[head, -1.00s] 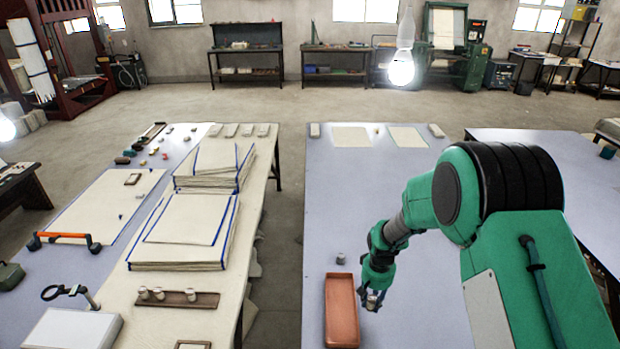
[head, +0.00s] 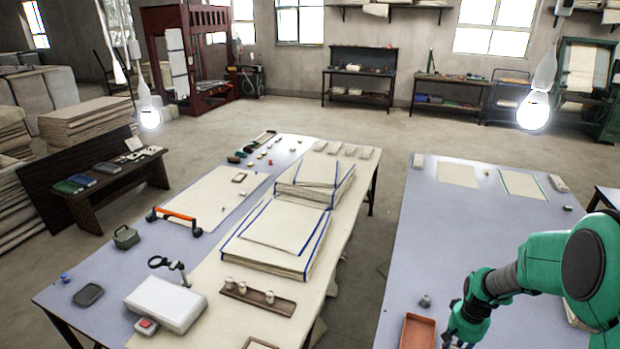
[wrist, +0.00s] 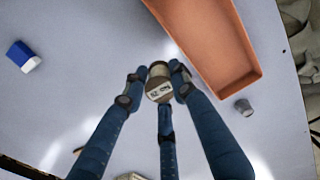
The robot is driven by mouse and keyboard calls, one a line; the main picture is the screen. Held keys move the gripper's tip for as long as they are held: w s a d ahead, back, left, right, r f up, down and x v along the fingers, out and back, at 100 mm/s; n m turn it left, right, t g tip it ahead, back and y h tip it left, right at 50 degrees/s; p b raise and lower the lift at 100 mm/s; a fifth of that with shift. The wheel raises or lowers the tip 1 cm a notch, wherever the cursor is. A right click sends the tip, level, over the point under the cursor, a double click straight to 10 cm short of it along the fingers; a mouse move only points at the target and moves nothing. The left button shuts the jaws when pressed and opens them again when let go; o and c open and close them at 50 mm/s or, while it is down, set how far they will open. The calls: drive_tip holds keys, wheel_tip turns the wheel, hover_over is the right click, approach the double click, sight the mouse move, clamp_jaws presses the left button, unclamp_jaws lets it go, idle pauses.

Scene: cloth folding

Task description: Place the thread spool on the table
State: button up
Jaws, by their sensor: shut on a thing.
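My gripper (wrist: 158,80) is shut on a small thread spool (wrist: 159,88) with a pale, printed end, held between its dark blue fingers in the wrist view. The spool is above the pale lilac table (wrist: 85,45), beside the orange-brown tray (wrist: 255,72) and outside it. In the head view my gripper (head: 459,340) is at the bottom edge, just right of the tray (head: 406,334); the held spool cannot be made out there. Whether the spool touches the tabletop I cannot tell.
A small grey piece (wrist: 243,107) stands by the tray's end. A blue-and-white block (wrist: 24,56) lies on the table. The left table (head: 200,285) carries folded cloth stacks (head: 275,240) and a brown holder (head: 258,300) with white spools. The right table's middle is clear.

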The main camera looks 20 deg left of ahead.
drive_tip(key=w+a+f+n+p, duration=0.1)
drive_tip(key=w+a+f+n, duration=0.1)
drive_tip(key=a, duration=1.6)
drive_tip(key=w+a+f+n+p, duration=0.1)
drive_tip(key=w+a+n, duration=0.2)
drive_tip(key=a, duration=1.5)
drive_tip(key=shift+n, duration=0.6)
drive_tip(key=s+a+f, duration=0.1)
drive_tip(key=a, duration=0.4)
drive_tip(key=s+a+f, duration=0.1)
drive_tip(key=s+a, duration=0.1)
drive_tip(key=a, duration=0.2)
drive_tip(key=s+a, duration=0.1)
drive_tip(key=a, duration=0.4)
drive_tip(key=shift+s+a+f, duration=0.3)
drive_tip(key=shift+s+f, duration=0.05)
drive_tip(key=shift+f, duration=0.05)
drive_tip(key=shift+w, duration=0.1)
drive_tip(key=b, duration=0.2)
hover_over(291, 297)
drive_tip(key=shift+s+d+f, duration=0.15)
drive_tip(key=shift+f, duration=0.25)
drive_tip(key=shift+s+d+f, duration=0.1)
drive_tip(key=shift+d+f, duration=0.05)
drive_tip(key=shift+f, duration=0.2)
drive_tip(key=shift+w+a, duration=0.2)
drive_tip(key=shift+f, duration=1.75)
